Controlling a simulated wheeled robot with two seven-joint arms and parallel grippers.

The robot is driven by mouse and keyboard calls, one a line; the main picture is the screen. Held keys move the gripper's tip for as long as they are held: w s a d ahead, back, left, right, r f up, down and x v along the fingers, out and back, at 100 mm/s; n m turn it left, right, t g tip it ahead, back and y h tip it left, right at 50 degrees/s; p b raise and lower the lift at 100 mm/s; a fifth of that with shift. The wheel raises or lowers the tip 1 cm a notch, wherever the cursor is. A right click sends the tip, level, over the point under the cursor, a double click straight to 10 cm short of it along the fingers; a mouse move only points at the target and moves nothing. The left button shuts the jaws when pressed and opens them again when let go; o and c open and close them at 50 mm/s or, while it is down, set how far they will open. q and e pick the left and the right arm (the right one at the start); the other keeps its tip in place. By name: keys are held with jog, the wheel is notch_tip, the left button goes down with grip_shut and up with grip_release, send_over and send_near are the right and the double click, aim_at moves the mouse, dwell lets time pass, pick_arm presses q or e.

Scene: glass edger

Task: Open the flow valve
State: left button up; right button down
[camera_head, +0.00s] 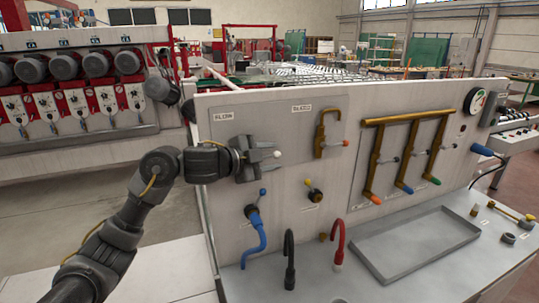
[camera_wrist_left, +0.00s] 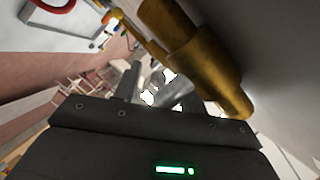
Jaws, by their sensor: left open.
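My left gripper (camera_head: 258,160) is open in front of the upright panel, at its left part. A small white-tipped lever (camera_head: 277,154) shows just at its fingers; whether they touch it I cannot tell. The valve behind is mostly hidden by the gripper. In the left wrist view, a brass valve body (camera_wrist_left: 203,60) is close beside the grey fingers (camera_wrist_left: 150,92). Below the gripper are a blue-handled valve (camera_head: 253,211) and a yellow-and-black valve (camera_head: 314,194). My right gripper is not in view.
The panel (camera_head: 330,180) carries a brass pipe (camera_head: 322,137) and a brass manifold (camera_head: 405,120) with colored levers to the right. A grey tray (camera_head: 415,243) lies on the ledge.

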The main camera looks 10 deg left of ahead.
pick_arm(q)
jog(key=shift+w, duration=0.1)
grip_shut()
dwell(0.3)
